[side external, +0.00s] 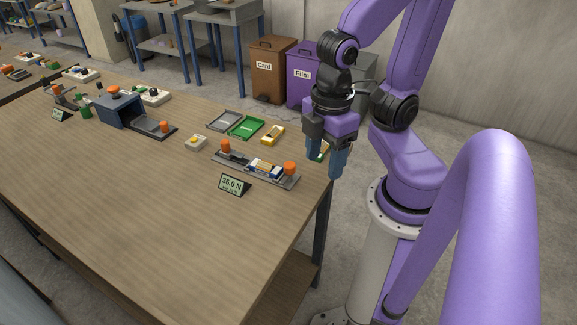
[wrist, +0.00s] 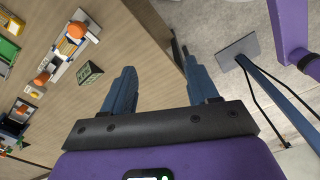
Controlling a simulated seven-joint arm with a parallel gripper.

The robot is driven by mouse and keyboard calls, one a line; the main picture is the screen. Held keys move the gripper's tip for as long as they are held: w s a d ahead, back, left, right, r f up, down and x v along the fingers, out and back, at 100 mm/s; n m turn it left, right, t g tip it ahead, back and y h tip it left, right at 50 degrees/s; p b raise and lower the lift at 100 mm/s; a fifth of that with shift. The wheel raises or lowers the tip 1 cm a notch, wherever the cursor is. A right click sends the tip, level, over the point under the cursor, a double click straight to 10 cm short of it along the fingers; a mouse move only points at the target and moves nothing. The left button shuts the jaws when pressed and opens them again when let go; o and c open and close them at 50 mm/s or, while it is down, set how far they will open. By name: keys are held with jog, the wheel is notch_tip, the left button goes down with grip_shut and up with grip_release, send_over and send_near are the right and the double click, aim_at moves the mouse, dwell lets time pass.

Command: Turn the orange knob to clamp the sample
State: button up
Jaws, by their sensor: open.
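A grey fixture (side external: 234,166) lies near the table's right end, with an orange knob (side external: 290,168) at its right end and another orange knob (side external: 225,146) at its left end. A sample (side external: 265,169) with white, blue and yellow parts sits between them, closer to the right knob. In the wrist view the knobs (wrist: 77,31) (wrist: 42,78) are at upper left. My gripper (side external: 327,172) is open and empty, pointing down at the table's right edge. It is right of the fixture and touches neither knob. The wrist view shows both blue fingers (wrist: 161,82) spread apart.
A display (side external: 233,185) reading 36.0 N stands in front of the fixture. Behind it are a grey tray (side external: 224,121), a green tray (side external: 246,127) and a yellow item (side external: 273,135). A blue-grey machine (side external: 118,110) stands farther left. The front table surface is clear.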

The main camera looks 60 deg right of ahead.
jog(key=w+d+r+m, duration=0.1)
jog(key=w+m, duration=0.3)
jog(key=w, duration=1.1)
jog(key=m, duration=0.6)
send_near(290, 164)
notch_tip(290, 164, down, 9)
jog(key=shift+w+a, duration=0.15)
dwell(1.1)
jog(key=c, duration=1)
